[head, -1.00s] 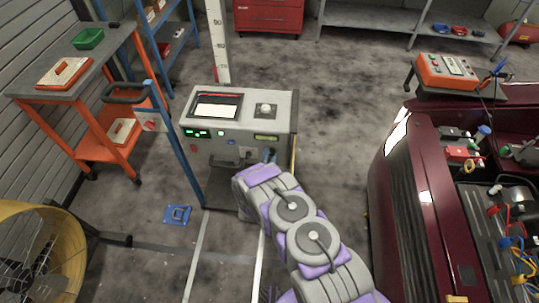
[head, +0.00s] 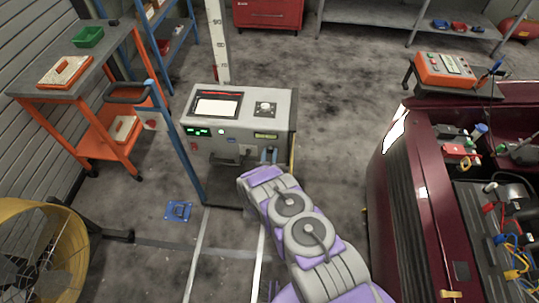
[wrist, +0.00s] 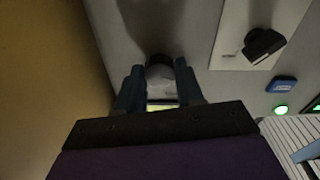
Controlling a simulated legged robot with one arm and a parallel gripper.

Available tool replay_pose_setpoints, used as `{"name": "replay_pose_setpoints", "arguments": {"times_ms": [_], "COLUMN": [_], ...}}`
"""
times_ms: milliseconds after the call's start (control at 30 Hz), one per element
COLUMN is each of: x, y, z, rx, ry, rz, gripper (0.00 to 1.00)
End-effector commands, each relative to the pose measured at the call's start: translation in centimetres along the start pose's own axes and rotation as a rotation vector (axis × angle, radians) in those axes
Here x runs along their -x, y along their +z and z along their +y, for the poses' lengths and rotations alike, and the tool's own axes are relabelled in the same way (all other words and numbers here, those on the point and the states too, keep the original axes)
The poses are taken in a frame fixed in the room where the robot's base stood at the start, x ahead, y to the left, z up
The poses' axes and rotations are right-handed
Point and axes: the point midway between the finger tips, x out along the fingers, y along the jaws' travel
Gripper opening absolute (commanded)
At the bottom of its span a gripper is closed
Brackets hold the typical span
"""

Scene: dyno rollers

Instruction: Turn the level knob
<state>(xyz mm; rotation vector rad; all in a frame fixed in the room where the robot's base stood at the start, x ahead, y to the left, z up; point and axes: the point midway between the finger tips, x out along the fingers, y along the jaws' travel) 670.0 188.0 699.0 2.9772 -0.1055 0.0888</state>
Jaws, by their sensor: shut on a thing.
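A grey console (head: 222,146) with a screen, small green displays and a pale knob on its top stands ahead in the head view. My gripper (head: 268,156) is at the lower right of its front face, mostly hidden by my arm. In the wrist view my gripper (wrist: 158,84) has its two dark fingers on either side of a round knob (wrist: 158,68), which I take to be the level knob. The fingers are shut on it. The knob's dark top and paler body show between them; any marking on it cannot be read.
A dark red car (head: 410,210) stands right, an orange cart (head: 105,130) left, a yellow fan (head: 40,250) lower left.

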Motion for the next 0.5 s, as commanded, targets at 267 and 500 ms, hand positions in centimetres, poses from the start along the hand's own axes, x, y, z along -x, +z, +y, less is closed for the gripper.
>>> {"name": "replay_pose_setpoints", "arguments": {"times_ms": [267,500], "x": [0.04,0.02], "y": [-0.10,-0.15], "z": [-0.23,-0.27], "rx": [0.124,0.165], "ry": [-0.012,-0.015], "rz": [0.008,0.011], "gripper": [0.07,0.07]}}
